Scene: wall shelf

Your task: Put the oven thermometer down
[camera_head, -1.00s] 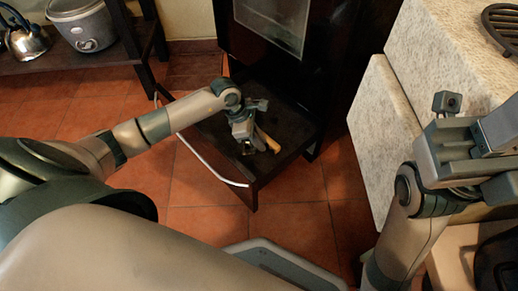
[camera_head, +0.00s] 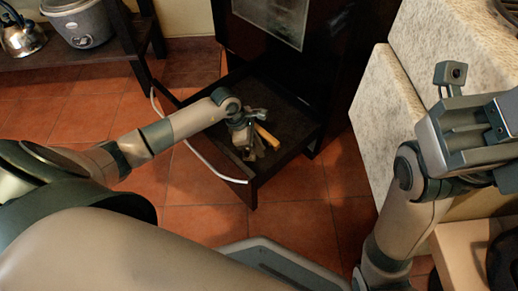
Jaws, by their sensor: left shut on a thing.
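My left gripper (camera_head: 249,149) reaches down into the open dark drawer (camera_head: 292,128) below the oven. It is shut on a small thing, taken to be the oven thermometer. The gripper hides most of that thing, and I cannot tell whether it touches the drawer floor. A tool with a yellow wooden handle (camera_head: 267,136) lies in the drawer just right of the gripper. My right gripper (camera_head: 492,125) is at the right, above a pale counter, and the state of its jaws is unclear.
The dark oven (camera_head: 275,22) stands behind the drawer. A white rail (camera_head: 203,164) runs along the drawer's front. A speckled counter (camera_head: 385,110) is on the right. A shelf at upper left holds a grey cooker (camera_head: 82,24) and a kettle (camera_head: 20,36). The tiled floor is clear.

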